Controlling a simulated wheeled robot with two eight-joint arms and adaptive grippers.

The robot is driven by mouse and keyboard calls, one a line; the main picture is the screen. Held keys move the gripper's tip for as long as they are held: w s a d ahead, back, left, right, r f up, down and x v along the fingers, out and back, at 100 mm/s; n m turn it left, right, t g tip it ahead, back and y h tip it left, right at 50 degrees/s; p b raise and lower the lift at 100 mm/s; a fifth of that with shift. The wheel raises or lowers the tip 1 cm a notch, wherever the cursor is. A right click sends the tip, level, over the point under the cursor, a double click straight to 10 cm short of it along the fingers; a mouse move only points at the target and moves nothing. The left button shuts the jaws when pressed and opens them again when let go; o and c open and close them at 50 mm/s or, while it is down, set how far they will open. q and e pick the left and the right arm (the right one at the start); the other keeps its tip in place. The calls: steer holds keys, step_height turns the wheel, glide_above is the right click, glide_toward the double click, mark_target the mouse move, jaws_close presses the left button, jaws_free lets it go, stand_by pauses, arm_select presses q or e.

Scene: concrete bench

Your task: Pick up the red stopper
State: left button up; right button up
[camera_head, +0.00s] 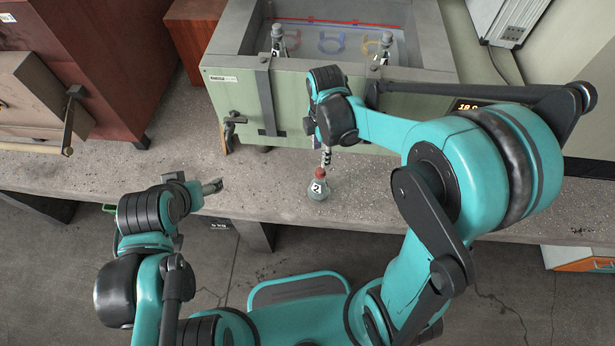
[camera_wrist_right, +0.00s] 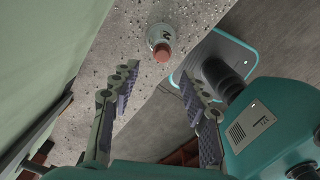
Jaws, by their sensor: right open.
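The red stopper (camera_head: 320,173) sits in the neck of a small clear flask (camera_head: 318,189) that stands upright on the concrete bench. In the right wrist view the stopper (camera_wrist_right: 162,51) tops the flask (camera_wrist_right: 160,36), beyond the fingertips. My right gripper (camera_head: 326,157) is just above and behind the stopper in the head view, seen nearly edge-on. In the right wrist view its two fingers (camera_wrist_right: 158,80) are spread and empty, with the stopper between their lines but farther out. My left gripper (camera_head: 212,186) is over the bench at the left, apart from the flask; its finger gap is unclear.
A green and grey water bath (camera_head: 230,92) with two bottles and coloured rings inside stands behind the flask. A tap (camera_head: 232,122) sticks out from its front left. The concrete bench (camera_head: 265,190) is clear beside the flask, and its front edge is close.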

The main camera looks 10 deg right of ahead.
mark_target(321, 170)
steer(key=shift+a+f+n, duration=0.2)
steer(key=shift+f+n, duration=0.1)
steer(key=shift+f, duration=0.1)
step_height(321, 170, down, 3)
steer(key=shift+d+r+b, duration=0.1)
steer(key=shift+b, duration=0.45)
steer(key=f+b, duration=0.1)
steer(key=f, duration=0.1)
steer(key=f+b, duration=0.1)
steer(key=f, duration=0.2)
steer(key=shift+s+d+f, duration=0.1)
steer(key=shift+s+d, duration=0.05)
steer(key=shift+d, duration=0.05)
steer(key=shift+c, duration=0.9)
steer(key=c, duration=0.7)
